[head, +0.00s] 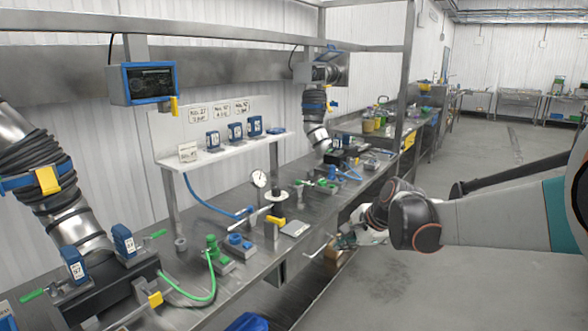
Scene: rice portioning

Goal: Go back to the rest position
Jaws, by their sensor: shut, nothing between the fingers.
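My arm reaches in from the right edge at about bench height. Its dark and white wrist is in front of the bench's front edge. My gripper (345,240) is small in the head view, at the arm's left end, beside the bench front. It is shut with nothing seen between its fingers. Its fingertips are small and hard to make out against the bench's lower part. No rice or portioning container can be made out.
A long metal bench (262,262) runs from the lower left into the distance. A blue bin (247,322) is at the bottom. Grey floor (440,295) is open at right.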

